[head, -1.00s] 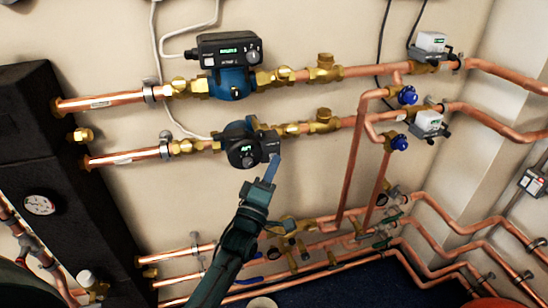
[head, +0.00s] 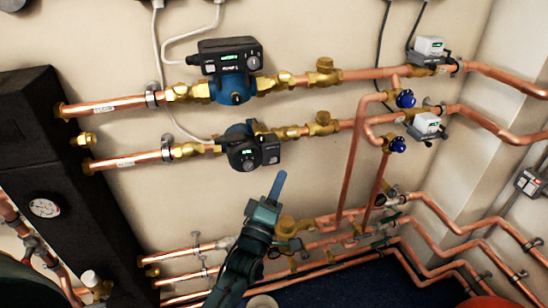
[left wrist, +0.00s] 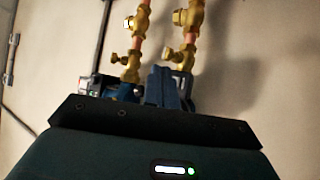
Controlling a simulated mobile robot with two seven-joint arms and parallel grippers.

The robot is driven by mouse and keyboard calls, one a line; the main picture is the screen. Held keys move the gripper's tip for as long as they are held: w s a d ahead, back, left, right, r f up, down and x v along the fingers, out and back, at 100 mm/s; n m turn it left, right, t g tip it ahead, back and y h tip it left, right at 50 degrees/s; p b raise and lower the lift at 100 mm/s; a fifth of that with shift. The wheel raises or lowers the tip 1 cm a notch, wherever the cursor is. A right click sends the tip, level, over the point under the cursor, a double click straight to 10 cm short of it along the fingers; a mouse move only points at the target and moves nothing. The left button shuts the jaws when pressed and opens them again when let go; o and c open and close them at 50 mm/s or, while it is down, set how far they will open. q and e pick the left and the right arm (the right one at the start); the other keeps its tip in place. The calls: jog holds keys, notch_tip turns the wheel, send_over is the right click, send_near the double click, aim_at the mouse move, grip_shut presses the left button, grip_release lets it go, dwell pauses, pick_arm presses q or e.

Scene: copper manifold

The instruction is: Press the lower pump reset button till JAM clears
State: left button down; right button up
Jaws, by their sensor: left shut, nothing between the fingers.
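The lower pump (head: 243,149) is a dark unit with a small lit green display, set in the lower copper pipe in the head view. Its display text is too small to read, and I cannot make out the reset button clearly. My left gripper (head: 278,185) is shut and empty, below and to the right of the pump, with its fingertips apart from it in the picture. In the left wrist view the shut fingers (left wrist: 168,88) point toward a pump body and brass fittings, which they partly hide. My right gripper is not in view.
The upper pump (head: 230,72) with a green display sits above. Valves with blue caps (head: 398,144) and white actuators (head: 428,123) are at the right. Several copper pipes (head: 330,248) run low along the wall. A dark column (head: 60,150) stands at the left.

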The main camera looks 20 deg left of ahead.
pick_arm(q)
jog(key=shift+s+d, duration=0.65)
jog(key=shift+s, duration=0.2)
jog(key=shift+f, duration=0.1)
